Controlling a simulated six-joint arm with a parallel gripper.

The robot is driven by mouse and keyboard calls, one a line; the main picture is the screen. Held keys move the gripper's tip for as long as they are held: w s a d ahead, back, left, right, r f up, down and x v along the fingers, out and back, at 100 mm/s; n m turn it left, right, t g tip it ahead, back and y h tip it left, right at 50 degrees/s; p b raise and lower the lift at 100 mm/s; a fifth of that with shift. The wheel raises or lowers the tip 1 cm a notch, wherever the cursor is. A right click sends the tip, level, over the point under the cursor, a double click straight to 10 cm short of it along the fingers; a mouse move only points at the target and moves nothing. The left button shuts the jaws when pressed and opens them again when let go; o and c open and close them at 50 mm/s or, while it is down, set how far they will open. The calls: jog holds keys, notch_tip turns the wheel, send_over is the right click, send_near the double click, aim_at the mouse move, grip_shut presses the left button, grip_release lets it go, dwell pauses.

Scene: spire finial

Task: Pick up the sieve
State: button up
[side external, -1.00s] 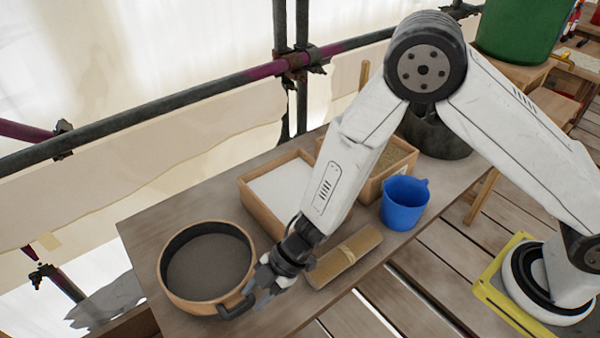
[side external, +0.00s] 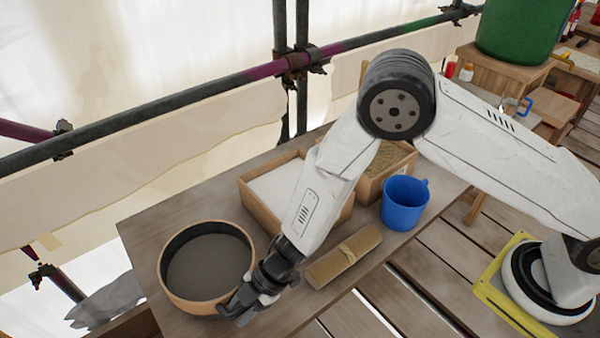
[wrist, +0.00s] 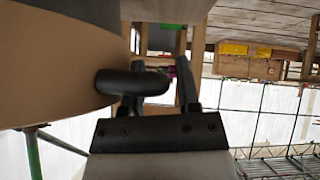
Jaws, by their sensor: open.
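The sieve (side external: 176,286) is a round tan-rimmed pan with a dark mesh, lying flat at the left end of the wooden table. My gripper (side external: 245,305) is open at the handle, low over the table's front edge. In the wrist view, the sieve's tan wall (wrist: 60,70) fills the left side. There the dark handle (wrist: 125,83) reaches in from the left toward my gripper's fingers (wrist: 160,95). It overlaps the left finger, and I cannot tell whether they touch.
A box of white material (side external: 254,204) and a box of brownish material (side external: 398,170) stand behind my arm. A blue cup (side external: 403,205) stands farther right. A scaffold pipe (side external: 180,103) runs behind the table.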

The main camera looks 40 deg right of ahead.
dwell(0.3)
grip_shut()
dwell(1.3)
